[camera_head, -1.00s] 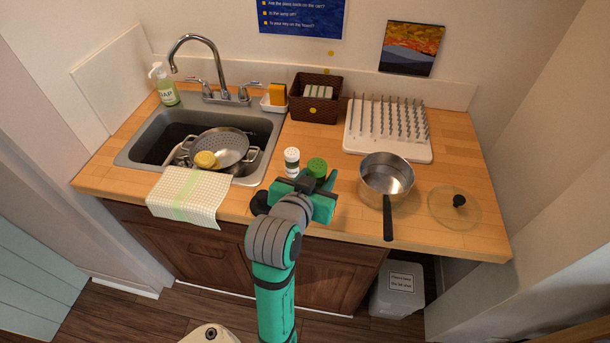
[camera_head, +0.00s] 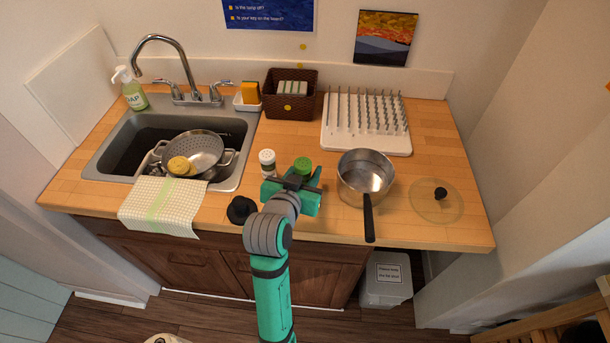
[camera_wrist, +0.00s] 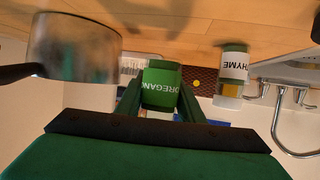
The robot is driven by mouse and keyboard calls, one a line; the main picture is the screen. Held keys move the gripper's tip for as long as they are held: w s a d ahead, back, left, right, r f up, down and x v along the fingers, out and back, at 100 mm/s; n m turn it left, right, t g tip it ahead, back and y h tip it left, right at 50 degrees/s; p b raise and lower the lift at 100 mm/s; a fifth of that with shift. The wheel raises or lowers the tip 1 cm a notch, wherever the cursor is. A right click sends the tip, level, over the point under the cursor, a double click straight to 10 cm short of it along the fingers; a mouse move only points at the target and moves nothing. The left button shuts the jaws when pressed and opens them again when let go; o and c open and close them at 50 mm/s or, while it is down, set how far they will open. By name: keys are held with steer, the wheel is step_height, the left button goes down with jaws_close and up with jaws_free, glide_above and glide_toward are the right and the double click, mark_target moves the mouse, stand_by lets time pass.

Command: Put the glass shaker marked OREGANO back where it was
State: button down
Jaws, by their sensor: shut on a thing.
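The OREGANO shaker (camera_wrist: 161,86), with a green label, is between the two fingers of my gripper (camera_wrist: 160,105) in the wrist view. In the head view its green top (camera_head: 303,164) shows just beyond my gripper (camera_head: 298,182), which is shut on it. The gripper hides its lower part, so I cannot tell whether it touches the counter. The THYME shaker (camera_head: 267,162) stands close to its left, white-topped; it also shows in the wrist view (camera_wrist: 232,76), apart from the held one.
A steel saucepan (camera_head: 366,176) stands close to the right, its handle toward the front edge. A glass lid (camera_head: 436,203) lies farther right. The sink (camera_head: 137,135) and a cloth (camera_head: 160,204) are left. A basket (camera_head: 290,97) and white drying rack (camera_head: 367,140) stand behind.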

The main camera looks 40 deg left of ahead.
steer(key=shift+w+a+f, duration=0.1)
steer(key=shift+f, duration=0.15)
steer(key=f, duration=0.3)
steer(key=shift+w+a+f, duration=0.1)
steer(key=shift+a, duration=0.2)
steer(key=shift+a+f, duration=0.1)
steer(key=shift+f, duration=0.05)
steer(key=shift+f, duration=0.1)
steer(key=c, duration=1.2)
jaws_free()
steer(key=shift+f, duration=0.1)
